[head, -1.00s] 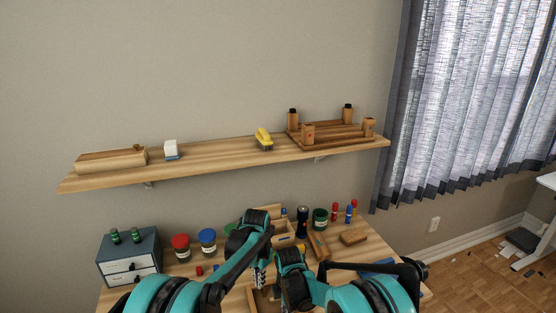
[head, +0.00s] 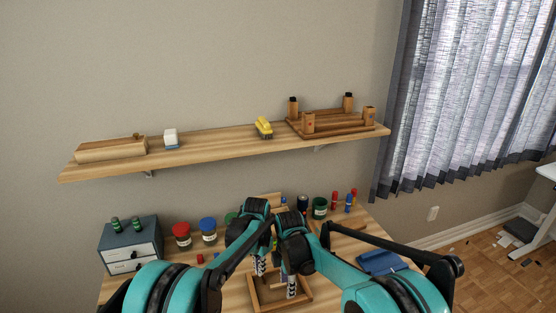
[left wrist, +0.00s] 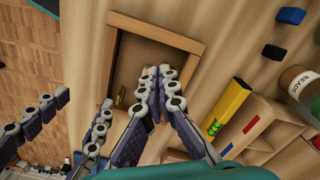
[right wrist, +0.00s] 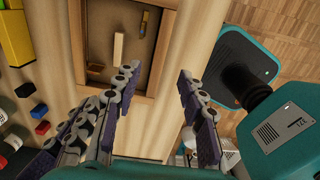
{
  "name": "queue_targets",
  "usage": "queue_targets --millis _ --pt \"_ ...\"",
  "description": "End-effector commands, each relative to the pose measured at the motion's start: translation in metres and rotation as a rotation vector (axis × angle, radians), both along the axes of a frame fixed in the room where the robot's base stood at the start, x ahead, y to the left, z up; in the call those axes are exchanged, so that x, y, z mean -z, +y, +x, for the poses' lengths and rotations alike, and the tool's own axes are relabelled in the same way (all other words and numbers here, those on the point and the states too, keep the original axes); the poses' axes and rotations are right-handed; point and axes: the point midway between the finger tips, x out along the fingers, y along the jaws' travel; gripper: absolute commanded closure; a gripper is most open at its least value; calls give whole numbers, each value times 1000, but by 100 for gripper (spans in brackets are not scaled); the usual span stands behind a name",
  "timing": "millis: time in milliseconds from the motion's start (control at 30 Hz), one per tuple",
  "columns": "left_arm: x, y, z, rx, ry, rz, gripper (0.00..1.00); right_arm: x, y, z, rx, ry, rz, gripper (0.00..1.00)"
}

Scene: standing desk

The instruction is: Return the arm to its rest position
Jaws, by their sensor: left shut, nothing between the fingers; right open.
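My left gripper (head: 260,266) hangs over the desk in the head view. In the left wrist view its fingers (left wrist: 158,78) are shut together with nothing between them, over the wooden tray (left wrist: 190,42). My right gripper (head: 290,286) is beside it, to its right, over the same tray in the head view. In the right wrist view its fingers (right wrist: 158,74) are spread apart and empty, near the tray's rim (right wrist: 160,50). Both arms reach in from the bottom of the head view, and their wrists are close together.
A wall shelf (head: 215,141) above the desk holds a wooden box, a yellow object and a wooden rack. A small drawer unit (head: 130,247), red-lidded (head: 182,235) and blue-lidded (head: 208,231) jars stand at the desk's left. A blue item (head: 381,262) lies at right. Small blocks (right wrist: 40,112) lie beside the tray.

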Motion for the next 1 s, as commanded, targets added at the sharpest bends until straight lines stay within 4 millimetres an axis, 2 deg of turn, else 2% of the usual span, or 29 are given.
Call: queue_targets --millis 100,267,367,467,600,700,833,1000 --pt "0 0 0 0 0 0 100 -19 0 0 0 0 0 59" --pt "-2 1 -1 -3 -2 -1 100 -34 -1 -1 8 -3 1 59" --pt "-15 6 -8 -27 -21 -4 100 -45 -8 -7 64 -20 6 59" --pt "-41 18 -23 -78 -62 -13 100 -64 -23 -20 192 -60 20 59" --pt "-83 39 -59 -179 -146 -35 100 -93 -49 -49 451 -138 63 59" --pt "-106 54 -89 -255 -209 -54 100 -109 -67 -72 643 -193 104 59" --pt "-127 72 -130 -351 -290 -82 100 -122 -89 -104 889 -258 171 59" --pt "-138 91 -187 -476 -393 -124 100 -128 -114 -147 1206 -332 280 59"
